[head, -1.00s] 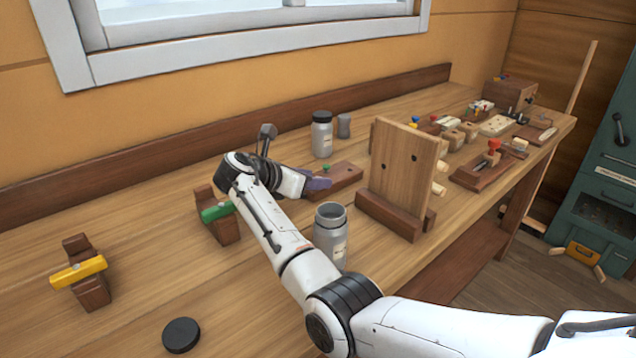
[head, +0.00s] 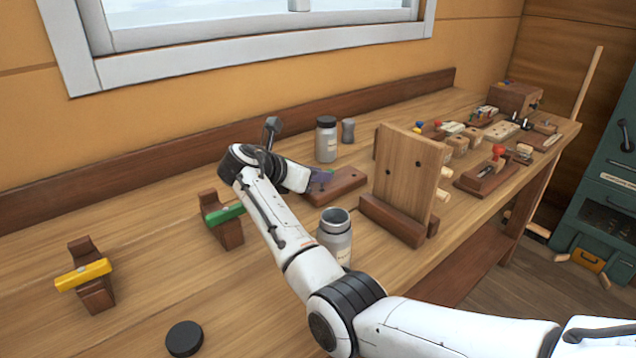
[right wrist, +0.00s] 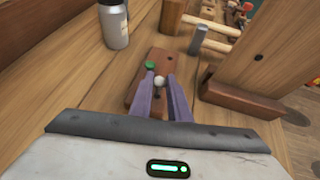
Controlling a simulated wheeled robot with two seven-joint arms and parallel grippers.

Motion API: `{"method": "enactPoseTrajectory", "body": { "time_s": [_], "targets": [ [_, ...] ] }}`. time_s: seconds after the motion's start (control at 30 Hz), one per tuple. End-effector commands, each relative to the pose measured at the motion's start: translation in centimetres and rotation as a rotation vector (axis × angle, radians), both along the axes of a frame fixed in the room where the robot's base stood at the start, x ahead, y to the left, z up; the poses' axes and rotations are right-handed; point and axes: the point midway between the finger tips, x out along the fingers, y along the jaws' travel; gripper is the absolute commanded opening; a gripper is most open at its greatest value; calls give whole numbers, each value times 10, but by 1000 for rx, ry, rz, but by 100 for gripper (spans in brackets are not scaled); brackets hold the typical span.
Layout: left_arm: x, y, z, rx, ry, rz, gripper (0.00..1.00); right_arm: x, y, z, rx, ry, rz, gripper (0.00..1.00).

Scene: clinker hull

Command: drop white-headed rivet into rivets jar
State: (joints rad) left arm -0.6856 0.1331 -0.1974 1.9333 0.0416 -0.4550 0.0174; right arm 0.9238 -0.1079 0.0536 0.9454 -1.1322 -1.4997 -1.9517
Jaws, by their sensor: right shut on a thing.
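My right gripper (head: 320,178) is over the dark wooden rivet block (head: 345,186). In the right wrist view its purple fingers (right wrist: 160,88) are shut on the white-headed rivet (right wrist: 159,82). I cannot tell whether the rivet's shank is clear of the block. A green-headed rivet (right wrist: 150,65) stands in the block beside it. An open grey jar (head: 335,242) stands nearer, behind my forearm's right side; its label is too small to read. A second jar (head: 326,143) with a black lid stands behind the block. My left gripper is out of view.
A loose black lid (head: 184,338) lies at the front left. An upright wooden board (head: 405,175) on a dark base stands right of the block. Clamps with green (head: 226,214) and yellow (head: 83,274) bars stand at left. A hammer (head: 272,128) is behind my wrist.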

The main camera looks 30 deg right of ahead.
Motion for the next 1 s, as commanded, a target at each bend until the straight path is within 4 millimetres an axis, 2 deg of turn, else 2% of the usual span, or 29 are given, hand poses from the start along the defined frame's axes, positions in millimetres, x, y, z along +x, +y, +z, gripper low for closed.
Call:
{"method": "enactPoseTrajectory", "body": {
  "time_s": [0.03,0.1,0.3,0.47,0.83,0.93,1.0],
  "targets": [
    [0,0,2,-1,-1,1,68,1,0,14,-1,-4,-1,0],
    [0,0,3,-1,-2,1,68,1,0,29,-1,-5,1,0],
    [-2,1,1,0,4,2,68,0,-1,62,-1,-1,0,0],
    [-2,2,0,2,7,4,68,0,0,74,0,0,0,0],
    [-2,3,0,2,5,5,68,0,-3,79,-1,-1,1,0],
    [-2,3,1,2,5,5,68,0,-15,97,-6,-7,9,0],
    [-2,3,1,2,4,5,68,0,-26,119,-10,-10,35,0]
  ]
}}
